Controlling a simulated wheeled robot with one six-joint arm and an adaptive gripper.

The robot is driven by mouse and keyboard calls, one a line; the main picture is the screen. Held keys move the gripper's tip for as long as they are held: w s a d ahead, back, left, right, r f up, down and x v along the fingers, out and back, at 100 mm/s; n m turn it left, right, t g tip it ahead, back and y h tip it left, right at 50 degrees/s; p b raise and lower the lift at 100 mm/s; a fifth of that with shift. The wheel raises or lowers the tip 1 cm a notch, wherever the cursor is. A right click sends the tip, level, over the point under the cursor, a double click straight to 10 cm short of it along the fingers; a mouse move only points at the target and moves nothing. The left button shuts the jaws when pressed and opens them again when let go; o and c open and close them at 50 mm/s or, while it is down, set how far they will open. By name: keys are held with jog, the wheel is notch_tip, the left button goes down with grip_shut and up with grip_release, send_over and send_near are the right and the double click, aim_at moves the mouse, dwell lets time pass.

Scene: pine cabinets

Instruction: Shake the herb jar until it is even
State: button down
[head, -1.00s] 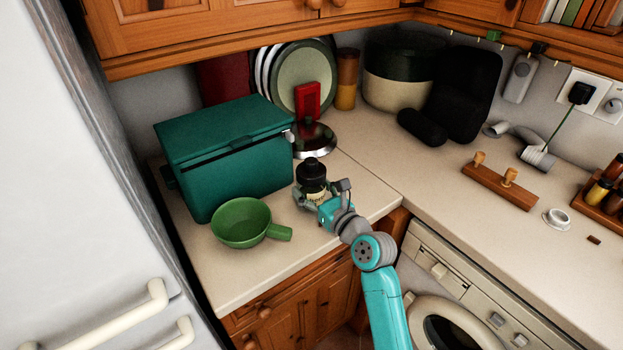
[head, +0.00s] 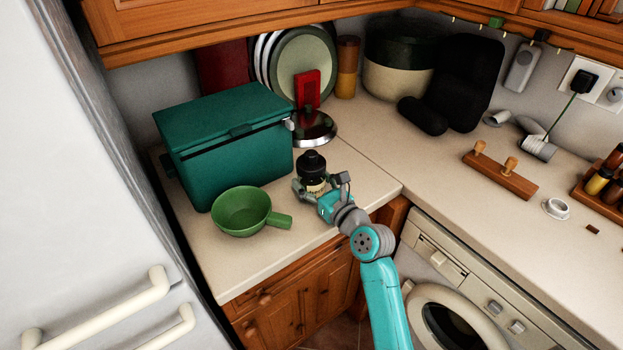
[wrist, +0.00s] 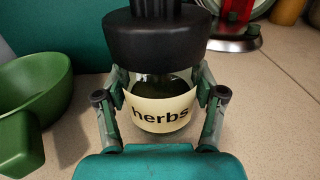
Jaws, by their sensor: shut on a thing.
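The herb jar (head: 313,173) is a clear jar with a wide black lid and a cream label reading "herbs". In the wrist view the herb jar (wrist: 160,108) stands upright between my fingers, with dark green contents behind the glass. My gripper (head: 316,192) is shut on it, with one finger on each side in the wrist view (wrist: 162,97). In the head view the jar is at the counter, right of the green pan; I cannot tell whether its base touches the counter. How even the contents are is not clear.
A green pan (head: 241,211) sits close to the left of the jar. A teal box (head: 225,150) stands behind it. A silver lid (head: 314,129) lies at the back. A wooden peg rack (head: 500,179) is on the right counter. Counter right of the jar is clear.

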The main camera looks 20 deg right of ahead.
jog(key=shift+f, duration=0.3)
jog(key=shift+c, duration=0.2)
grip_release()
jog(key=shift+v, duration=4.55)
